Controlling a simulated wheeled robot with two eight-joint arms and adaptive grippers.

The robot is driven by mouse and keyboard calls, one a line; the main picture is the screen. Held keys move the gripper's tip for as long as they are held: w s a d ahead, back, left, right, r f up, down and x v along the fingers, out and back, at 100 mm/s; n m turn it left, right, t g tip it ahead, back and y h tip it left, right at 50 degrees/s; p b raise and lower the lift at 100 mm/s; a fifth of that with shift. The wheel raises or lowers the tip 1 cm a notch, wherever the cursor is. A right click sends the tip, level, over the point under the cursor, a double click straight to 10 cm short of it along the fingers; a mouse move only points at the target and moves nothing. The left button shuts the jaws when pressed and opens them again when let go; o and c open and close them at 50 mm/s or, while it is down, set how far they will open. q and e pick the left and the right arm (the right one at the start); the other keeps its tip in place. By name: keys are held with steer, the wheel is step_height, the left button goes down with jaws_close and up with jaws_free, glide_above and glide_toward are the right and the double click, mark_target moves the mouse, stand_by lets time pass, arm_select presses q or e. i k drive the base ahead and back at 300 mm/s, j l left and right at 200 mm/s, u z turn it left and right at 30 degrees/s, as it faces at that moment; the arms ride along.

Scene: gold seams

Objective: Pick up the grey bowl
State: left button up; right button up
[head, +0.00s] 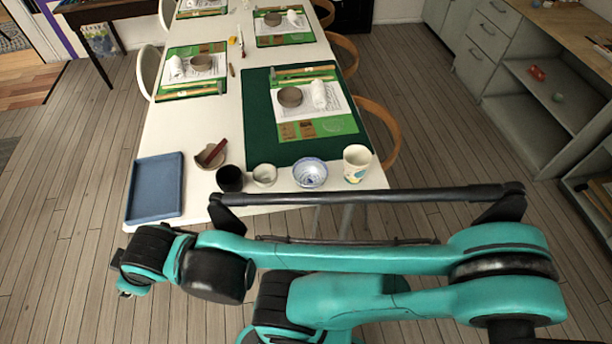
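Several grey bowls show in the head view. The nearest large one, a grey-brown bowl (290,97), stands upright on a paper sheet on the dark green mat, beside a white roll. Two similar bowls stand at the farther place settings, a left bowl (202,62) and a far bowl (272,19). A small light grey bowl (264,175) stands near the table's front edge, between a black cup (230,179) and a blue-and-white bowl (310,173). My teal and black arm crosses the lower picture in front of the table. No gripper fingers can be made out.
A blue tray (155,187) lies at the table's front left. A dish (211,155) with a brown block and a patterned cream cup (356,163) stand near the front edge. Chairs line both sides. Bare white tabletop (180,120) lies left of the mat.

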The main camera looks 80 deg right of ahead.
mark_target(265, 175)
steer(key=z, duration=2.4)
steer(key=k+l, duration=0.05)
